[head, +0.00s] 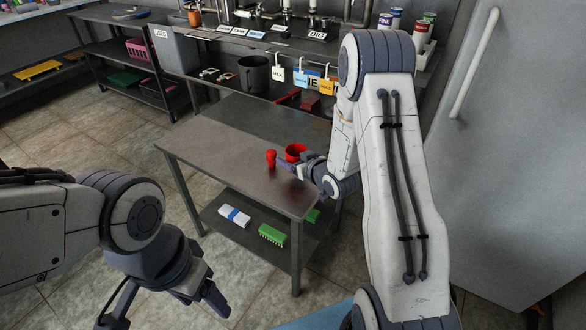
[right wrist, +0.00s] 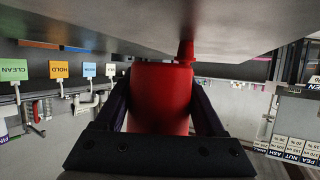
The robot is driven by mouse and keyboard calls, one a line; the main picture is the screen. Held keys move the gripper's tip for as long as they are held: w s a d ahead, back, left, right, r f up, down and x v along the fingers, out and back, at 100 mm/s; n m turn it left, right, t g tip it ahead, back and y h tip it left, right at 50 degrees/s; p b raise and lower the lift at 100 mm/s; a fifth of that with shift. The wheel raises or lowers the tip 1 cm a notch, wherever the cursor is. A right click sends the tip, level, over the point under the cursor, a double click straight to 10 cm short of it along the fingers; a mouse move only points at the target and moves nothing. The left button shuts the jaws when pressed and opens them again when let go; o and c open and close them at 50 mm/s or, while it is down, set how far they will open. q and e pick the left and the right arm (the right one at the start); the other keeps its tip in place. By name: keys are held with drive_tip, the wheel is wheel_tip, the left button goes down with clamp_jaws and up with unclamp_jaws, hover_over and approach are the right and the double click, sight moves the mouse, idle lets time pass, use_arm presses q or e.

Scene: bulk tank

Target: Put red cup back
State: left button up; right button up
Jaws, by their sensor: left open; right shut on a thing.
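The red cup (head: 296,150) is at the right side of the metal table (head: 215,140), its open top showing. My right gripper (head: 303,163) is shut on the cup. In the right wrist view the red cup (right wrist: 160,100) fills the space between the two fingers, and that picture is upside down. I cannot tell whether the cup touches the tabletop. A smaller red item (head: 271,158) stands just left of the cup; it also shows behind the cup in the wrist view (right wrist: 186,50). My left gripper (head: 165,308) is open and empty, low at the left, away from the table.
Cans (head: 396,18) stand at the back right. The table's lower shelf holds a green brush (head: 272,235) and a white-blue item (head: 235,216). The table's left half is clear.

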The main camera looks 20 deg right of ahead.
wheel_tip(320, 180, down, 3)
drive_tip(key=shift+f+b, duration=0.2)
drive_tip(key=shift+b, duration=0.2)
